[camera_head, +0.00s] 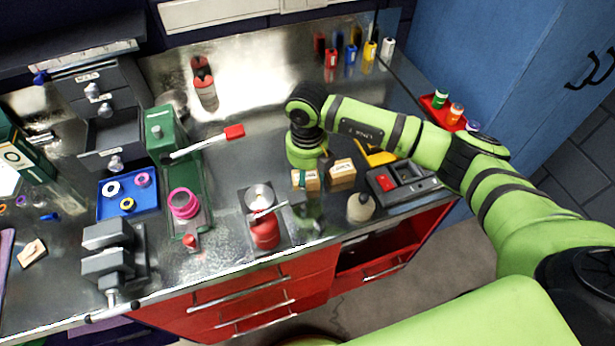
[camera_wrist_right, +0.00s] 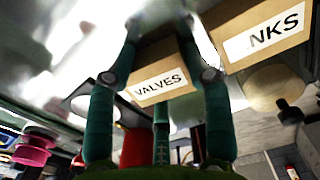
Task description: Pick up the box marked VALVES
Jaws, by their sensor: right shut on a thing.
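The box marked VALVES (camera_wrist_right: 160,86) is a small cardboard box with a white label, between the fingers of my right gripper (camera_wrist_right: 158,35) in the right wrist view. The gripper is shut on it. In the head view my right gripper (camera_head: 314,168) points down at the bench, and the box (camera_head: 306,181) shows just below it. The fingers are partly hidden there by the wrist. I cannot tell whether the box touches the bench. My left gripper is not in view.
A second cardboard box (camera_head: 342,172), its label ending in NKS (camera_wrist_right: 268,35), stands close to the right. A green press (camera_head: 165,135) stands to the left.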

